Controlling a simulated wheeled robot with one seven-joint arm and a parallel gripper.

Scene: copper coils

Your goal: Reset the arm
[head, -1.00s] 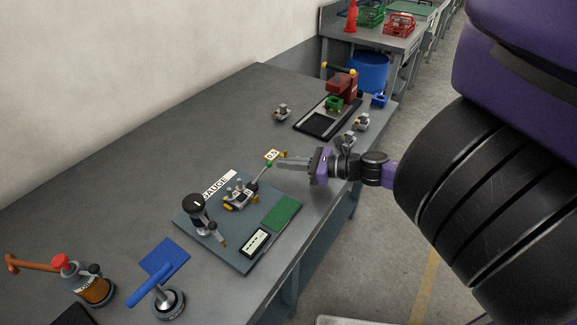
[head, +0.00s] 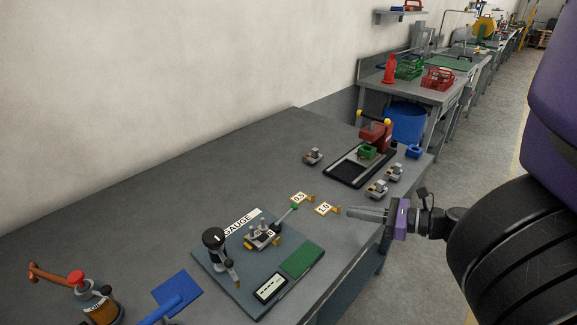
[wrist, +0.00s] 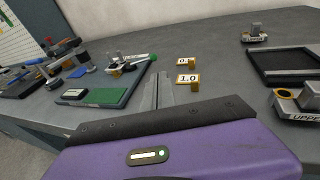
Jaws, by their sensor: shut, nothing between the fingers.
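My gripper (head: 350,211) is in the head view at the right front edge of the workbench, its fingers pointing left. The fingers are shut and empty. In the wrist view the shut fingers (wrist: 158,92) stick out past my purple gripper body, toward the bench top. A small tag marked 1.0 (head: 325,208) stands just left of the fingertips, apart from them; it also shows in the wrist view (wrist: 187,79). A tag marked 0.5 (head: 300,197) stands behind it. The gauge board (head: 225,280) lies to the left with a metal piece (head: 262,236) on it.
A blue fixture (head: 178,295) and an orange-handled tool (head: 92,300) are at the left front. The back left bench top is clear.

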